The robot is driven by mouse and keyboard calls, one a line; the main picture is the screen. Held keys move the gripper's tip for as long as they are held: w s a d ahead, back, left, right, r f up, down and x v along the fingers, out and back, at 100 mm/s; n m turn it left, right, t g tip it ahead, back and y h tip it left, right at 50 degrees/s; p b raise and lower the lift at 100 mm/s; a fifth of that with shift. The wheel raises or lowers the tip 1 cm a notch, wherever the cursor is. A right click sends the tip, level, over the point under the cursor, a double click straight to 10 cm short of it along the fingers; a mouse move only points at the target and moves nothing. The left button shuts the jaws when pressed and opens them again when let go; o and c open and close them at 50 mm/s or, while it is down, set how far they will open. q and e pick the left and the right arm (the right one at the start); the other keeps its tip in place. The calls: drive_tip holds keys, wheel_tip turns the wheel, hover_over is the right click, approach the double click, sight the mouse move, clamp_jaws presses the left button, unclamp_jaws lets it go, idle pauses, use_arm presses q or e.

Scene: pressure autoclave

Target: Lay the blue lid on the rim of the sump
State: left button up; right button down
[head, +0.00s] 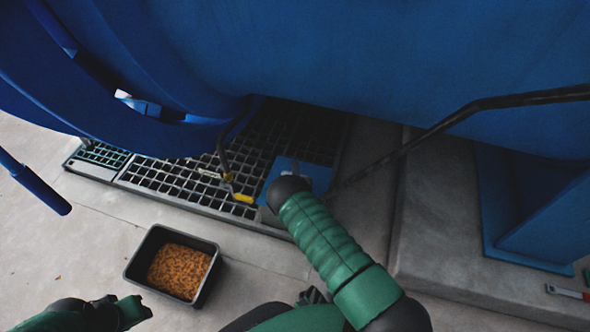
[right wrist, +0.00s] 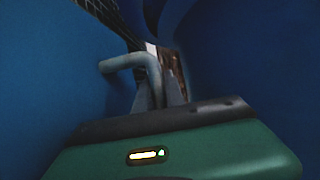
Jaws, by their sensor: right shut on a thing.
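The blue lid (head: 277,170) shows as a small flat plate over the right end of the dark floor grating (head: 185,183), partly covered by my right wrist. My right gripper (head: 290,186) is above it, its jaws mostly hidden in the head view. In the right wrist view a bent grey handle (right wrist: 130,63) rises at the jaws, with blue surfaces on both sides. The gripper is shut on the lid, apparently by this handle. The sump's rim is not clear; I cannot tell whether the lid touches it. My left gripper (head: 130,311) is low at the left, its jaws unclear.
A large blue vessel (head: 370,50) overhangs the grating. A black tray (head: 137,262) of orange-brown pellets stands on the floor in front. A yellow-ended piece (head: 243,197) lies by the lid. A dark pipe (head: 450,122) slants across at right, above a concrete plinth (head: 440,230).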

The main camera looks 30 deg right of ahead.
use_arm(q)
drive_tip(key=shift+f+b, duration=0.35)
drive_tip(key=shift+f, duration=0.05)
use_arm(e)
drive_tip(key=shift+f, duration=0.4)
drive_tip(key=c, duration=1.3)
unclamp_jaws()
use_arm(q)
drive_tip(key=shift+r, duration=0.1)
